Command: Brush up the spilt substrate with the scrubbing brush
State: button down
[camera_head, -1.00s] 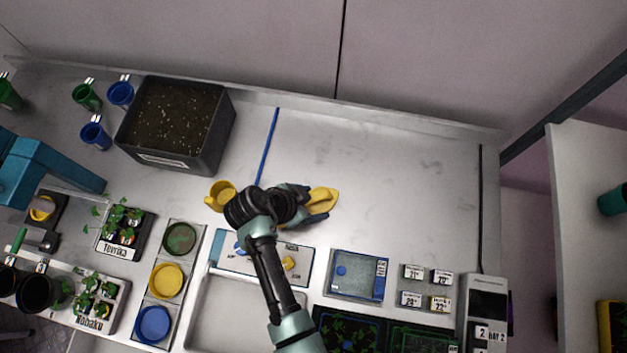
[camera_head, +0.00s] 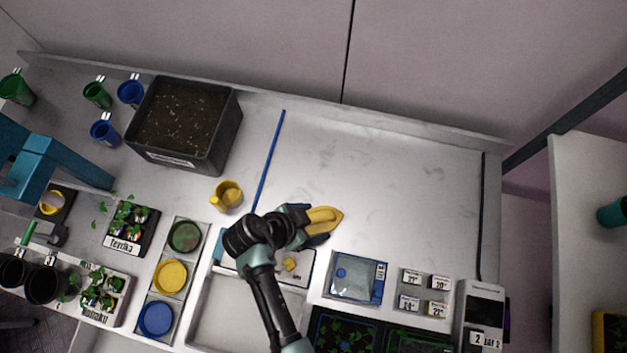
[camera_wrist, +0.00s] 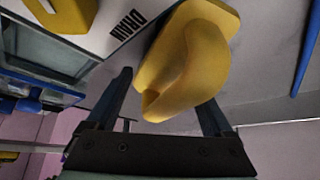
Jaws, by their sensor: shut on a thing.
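The yellow scrubbing brush (camera_head: 325,217) is held in my gripper (camera_head: 312,226), right of the blue strip on the bench. In the wrist view the brush's rounded yellow handle (camera_wrist: 190,58) sits between the two dark fingers of my gripper (camera_wrist: 165,105). The brush's underside is hidden, so I cannot tell whether it touches the bench. No clear heap of spilt substrate shows; only faint grey smudges mark the pale bench top (camera_head: 385,165). A black tub (camera_head: 178,161) full of dark substrate stands at the back left.
A yellow cup (camera_head: 227,197) stands left of my gripper, near the blue strip (camera_head: 268,160). A square blue-grey box (camera_head: 355,278), small label tags (camera_head: 410,277) and a grey device (camera_head: 482,310) line the front right. The back right of the bench is clear.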

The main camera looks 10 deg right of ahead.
aim_at(314, 220)
jog(key=shift+s+a+f, duration=0.45)
jog(key=shift+s+a, duration=0.05)
jog(key=shift+s, duration=0.15)
notch_tip(314, 220, up, 6)
jog(key=p, duration=0.4)
jog(key=shift+a+f+p, duration=0.1)
jog(key=shift+f+p, duration=0.15)
jog(key=shift+p, duration=0.15)
jog(key=shift+r, duration=0.35)
jog(key=shift+w+r, duration=0.1)
jog(key=shift+r+p, duration=0.15)
jog(key=shift+p, duration=0.2)
jog(key=shift+w+d+r+p, duration=0.1)
jog(key=shift+d+r+p, duration=0.1)
jog(key=shift+r+p, duration=1.05)
